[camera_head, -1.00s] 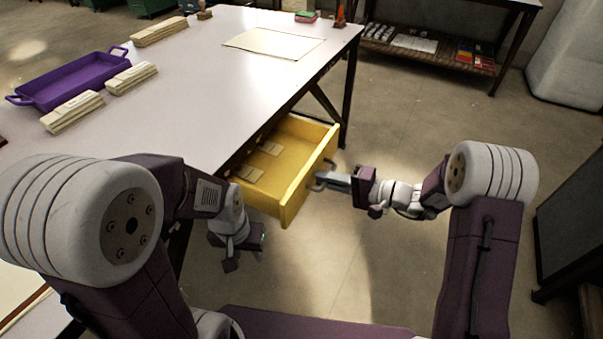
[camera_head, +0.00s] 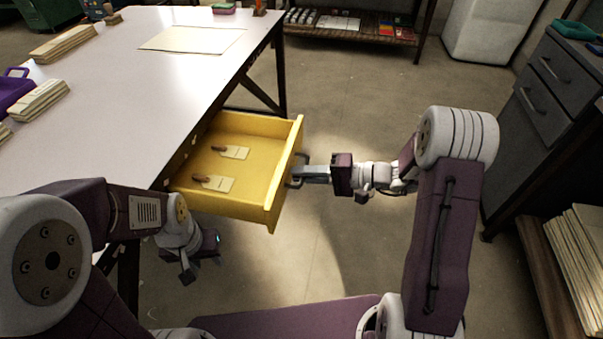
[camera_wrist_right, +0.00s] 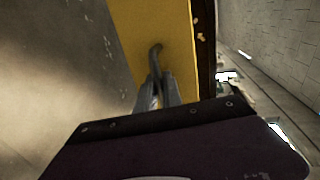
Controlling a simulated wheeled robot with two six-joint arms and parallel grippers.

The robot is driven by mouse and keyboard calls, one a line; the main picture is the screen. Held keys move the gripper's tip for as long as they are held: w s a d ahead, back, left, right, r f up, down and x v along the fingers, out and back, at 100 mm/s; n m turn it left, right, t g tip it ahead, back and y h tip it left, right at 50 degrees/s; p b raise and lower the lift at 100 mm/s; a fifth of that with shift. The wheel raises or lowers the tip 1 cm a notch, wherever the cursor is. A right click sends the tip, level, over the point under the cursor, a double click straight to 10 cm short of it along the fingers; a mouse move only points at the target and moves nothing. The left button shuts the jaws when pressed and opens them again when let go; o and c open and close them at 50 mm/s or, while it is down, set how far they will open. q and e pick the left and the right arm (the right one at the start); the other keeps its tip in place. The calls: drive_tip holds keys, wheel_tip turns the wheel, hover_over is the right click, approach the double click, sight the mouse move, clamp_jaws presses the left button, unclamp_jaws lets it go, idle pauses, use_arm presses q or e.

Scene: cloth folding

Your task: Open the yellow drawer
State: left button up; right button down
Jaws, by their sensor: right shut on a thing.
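The yellow drawer (camera_head: 257,160) stands pulled out from under the white table, its inside in view. Two beige pieces with brown ends, one of them a tag-like piece (camera_head: 234,152), lie on its floor. My right gripper (camera_head: 303,175) is shut on the dark drawer handle (camera_head: 297,181) at the drawer's front. In the right wrist view the fingers (camera_wrist_right: 157,92) close around the curved handle (camera_wrist_right: 155,56) against the yellow front (camera_wrist_right: 140,25).
The white table (camera_head: 130,100) fills the left, with a beige sheet (camera_head: 193,39), wooden strips (camera_head: 63,44) and a purple tray (camera_head: 14,88). A grey cabinet (camera_head: 545,95) stands at the right. The floor (camera_head: 360,100) between table and cabinet is open.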

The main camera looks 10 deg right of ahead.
drive_tip(key=c, duration=1.8)
unclamp_jaws()
drive_tip(key=shift+d+r, duration=0.15)
drive_tip(key=shift+d, duration=0.15)
drive_tip(key=p+v, duration=0.3)
drive_tip(key=v, duration=0.5)
drive_tip(key=shift+s+d+p, duration=0.15)
drive_tip(key=shift+d+p, duration=0.05)
drive_tip(key=shift+p, duration=0.1)
drive_tip(key=shift+a, duration=0.1)
